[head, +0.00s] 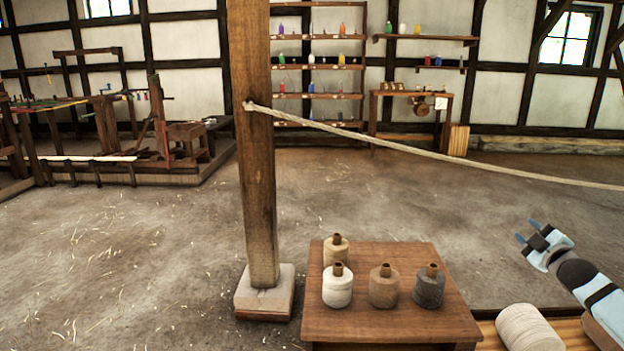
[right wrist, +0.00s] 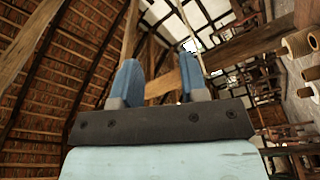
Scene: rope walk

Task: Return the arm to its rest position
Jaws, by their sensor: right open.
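My right gripper (head: 529,232) is at the right of the head view, over the floor to the right of a small wooden table. Its two blue fingers are apart with nothing between them. In the right wrist view the same gripper (right wrist: 160,82) points up toward the roof beams, its fingers apart and empty. The right forearm comes in from the lower right. My left gripper is not in the head view.
A wooden post (head: 255,150) on a stone base holds a taut rope (head: 420,155) running right, above my right gripper. The low table (head: 390,322) carries several yarn spools (head: 384,287). The floor behind is clear.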

